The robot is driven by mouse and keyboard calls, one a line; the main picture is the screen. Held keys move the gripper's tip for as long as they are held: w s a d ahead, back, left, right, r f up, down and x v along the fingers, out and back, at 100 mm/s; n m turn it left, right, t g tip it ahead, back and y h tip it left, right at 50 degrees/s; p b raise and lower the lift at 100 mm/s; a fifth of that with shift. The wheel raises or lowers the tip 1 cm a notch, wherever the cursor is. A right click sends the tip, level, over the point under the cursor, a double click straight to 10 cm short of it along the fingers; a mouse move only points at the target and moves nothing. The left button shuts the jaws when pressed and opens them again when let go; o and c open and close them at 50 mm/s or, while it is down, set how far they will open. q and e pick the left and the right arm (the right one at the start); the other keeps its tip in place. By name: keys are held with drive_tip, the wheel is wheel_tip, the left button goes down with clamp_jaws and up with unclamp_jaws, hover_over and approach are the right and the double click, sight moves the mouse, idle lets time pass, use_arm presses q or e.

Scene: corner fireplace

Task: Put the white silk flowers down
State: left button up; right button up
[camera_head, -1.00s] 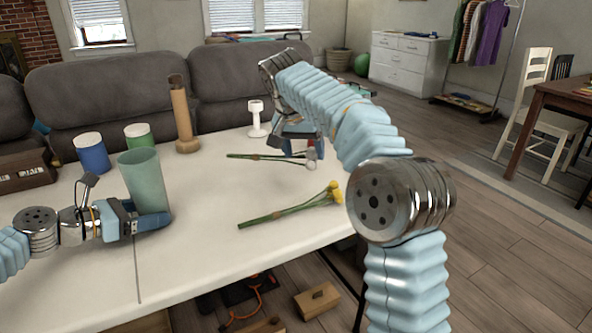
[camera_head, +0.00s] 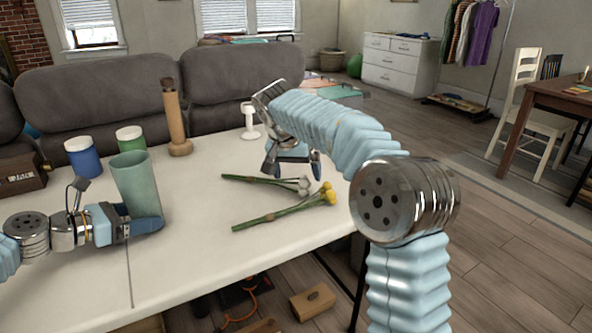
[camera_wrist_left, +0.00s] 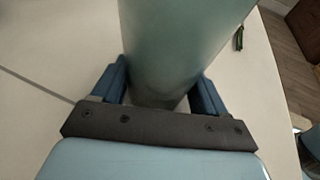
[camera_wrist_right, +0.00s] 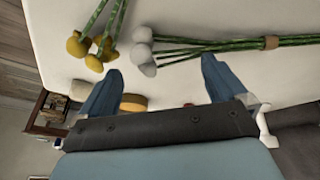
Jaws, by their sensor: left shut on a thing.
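The white silk flowers (camera_head: 268,182) lie on the white table, pale heads toward the right. In the right wrist view their heads (camera_wrist_right: 143,52) and tied green stems lie just beyond the fingertips. My right gripper (camera_head: 292,164) is open and empty, just behind and above the heads; its spread fingers also show in the right wrist view (camera_wrist_right: 160,68). My left gripper (camera_head: 146,225) is shut on a green vase (camera_head: 135,182), which stands upright at the table's left part. The vase fills the space between the fingers in the left wrist view (camera_wrist_left: 180,40).
Yellow flowers (camera_head: 285,210) lie just in front of the white ones. Behind are a blue cup (camera_head: 83,160), a green cup (camera_head: 131,140), a wooden cylinder (camera_head: 176,120) and a white holder (camera_head: 249,122). The table's front middle (camera_head: 190,255) is bare.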

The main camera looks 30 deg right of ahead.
drive_tip(key=v, duration=1.2)
drive_tip(key=shift+r, duration=0.15)
drive_tip(key=shift+c, duration=0.2)
